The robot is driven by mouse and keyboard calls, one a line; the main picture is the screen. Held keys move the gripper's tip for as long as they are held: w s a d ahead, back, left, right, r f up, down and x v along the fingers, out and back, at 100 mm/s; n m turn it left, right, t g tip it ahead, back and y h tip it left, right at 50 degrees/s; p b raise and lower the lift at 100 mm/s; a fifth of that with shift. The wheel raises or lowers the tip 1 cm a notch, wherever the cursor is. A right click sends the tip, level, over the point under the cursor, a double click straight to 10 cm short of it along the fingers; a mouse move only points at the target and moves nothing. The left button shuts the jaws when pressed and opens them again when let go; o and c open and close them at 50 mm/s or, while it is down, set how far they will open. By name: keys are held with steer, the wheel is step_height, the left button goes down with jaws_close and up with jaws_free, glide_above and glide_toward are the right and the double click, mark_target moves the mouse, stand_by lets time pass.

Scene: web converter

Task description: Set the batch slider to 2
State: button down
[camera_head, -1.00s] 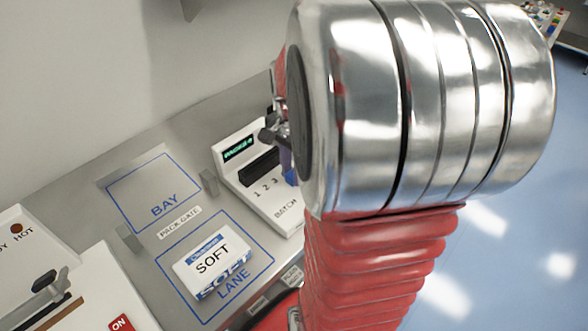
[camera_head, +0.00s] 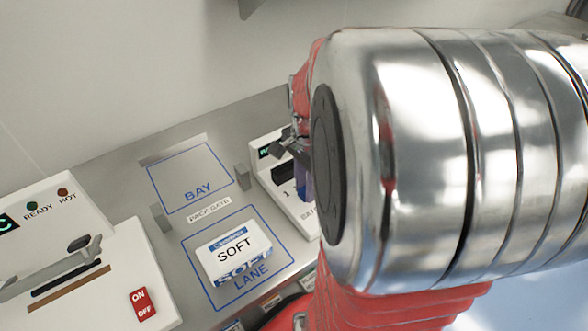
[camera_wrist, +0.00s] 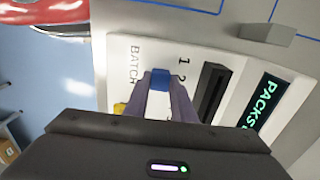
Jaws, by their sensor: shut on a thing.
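The batch slider's blue knob (camera_wrist: 160,78) shows in the wrist view, on the white batch panel (camera_wrist: 128,45). It lies beside the printed 2, just below the 1 in the picture. The panel's lower part is hidden by my gripper. My gripper (camera_wrist: 162,88) is shut on the knob, its purple-grey fingers coming up from below in the picture. In the head view my gripper (camera_head: 303,178) is over the panel (camera_head: 300,212), mostly behind my arm. The knob cannot be made out there.
A white SOFT pack (camera_head: 234,250) lies in the blue-outlined LANE area. The BAY area (camera_head: 190,180) is empty. Small grey posts (camera_head: 242,177) stand near it. A panel with a lever and an ON/OFF switch (camera_head: 142,304) is at left.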

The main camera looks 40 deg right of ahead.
steer(key=shift+a, duration=0.15)
steer(key=c, duration=1.5)
jaws_free()
step_height(320, 180, up, 14)
steer(key=shift+f, duration=0.1)
